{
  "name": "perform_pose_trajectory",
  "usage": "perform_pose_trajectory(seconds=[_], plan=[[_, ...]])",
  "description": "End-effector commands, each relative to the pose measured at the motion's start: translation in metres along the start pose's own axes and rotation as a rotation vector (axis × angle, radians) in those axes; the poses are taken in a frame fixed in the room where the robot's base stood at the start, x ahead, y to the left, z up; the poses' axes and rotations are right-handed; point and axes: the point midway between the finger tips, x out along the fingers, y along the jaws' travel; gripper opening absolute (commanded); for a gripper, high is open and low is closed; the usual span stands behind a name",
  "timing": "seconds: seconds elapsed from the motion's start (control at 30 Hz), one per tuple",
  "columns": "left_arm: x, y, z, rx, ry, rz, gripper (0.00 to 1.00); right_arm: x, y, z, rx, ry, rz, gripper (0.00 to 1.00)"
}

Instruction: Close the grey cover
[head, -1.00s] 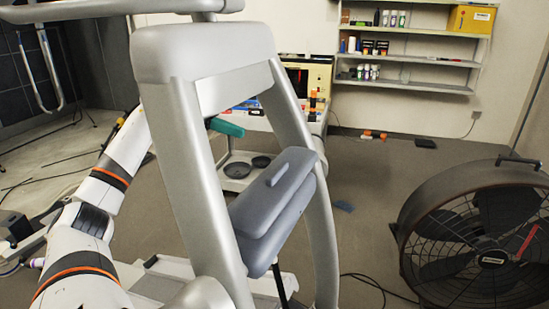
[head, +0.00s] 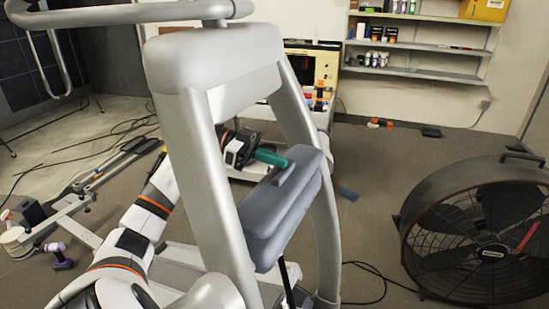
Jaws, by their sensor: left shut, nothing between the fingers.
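The grey cover (head: 285,195) is a blue-grey lid with a raised ridge on top, set between the two silver posts of the elliptical machine (head: 190,130). It sits tilted on the grey housing below it, and I see no wide gap along its near edge. My left gripper (head: 271,157) reaches in behind the near post. Its teal fingers are shut and empty, at the far upper edge of the cover by the ridge. I cannot tell whether they touch it. My right gripper is not in view.
A large black drum fan (head: 480,235) stands on the floor at the right. Wall shelves (head: 415,72) and a cabinet (head: 310,75) stand behind. A purple drill (head: 58,256) lies at the left. Carpet between machine and fan is mostly clear, apart from a cable.

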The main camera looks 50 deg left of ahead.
Motion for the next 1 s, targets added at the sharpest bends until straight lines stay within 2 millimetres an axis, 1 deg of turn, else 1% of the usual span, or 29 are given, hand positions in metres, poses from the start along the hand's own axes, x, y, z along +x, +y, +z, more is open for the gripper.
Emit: perform_pose_trajectory(seconds=[0.17,0.27,0.4,0.47,0.83,0.93,1.0], plan=[[0.001,0.000,-0.003,-0.001,0.001,0.000,0.00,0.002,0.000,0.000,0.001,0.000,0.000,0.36],[0.004,0.000,-0.015,-0.002,0.002,0.000,0.00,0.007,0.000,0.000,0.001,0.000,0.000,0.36],[0.009,0.000,-0.039,-0.005,0.004,0.000,0.00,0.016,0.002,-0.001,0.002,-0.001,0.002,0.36],[0.011,0.000,-0.044,-0.002,0.003,0.000,0.00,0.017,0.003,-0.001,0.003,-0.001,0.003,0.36],[0.011,-0.001,-0.045,-0.005,0.007,-0.004,0.00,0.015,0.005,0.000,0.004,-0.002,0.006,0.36],[0.010,0.000,-0.039,-0.006,0.008,-0.005,0.00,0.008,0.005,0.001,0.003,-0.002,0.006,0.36],[0.008,0.001,-0.031,-0.005,0.007,-0.004,0.00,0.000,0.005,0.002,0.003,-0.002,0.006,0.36]])
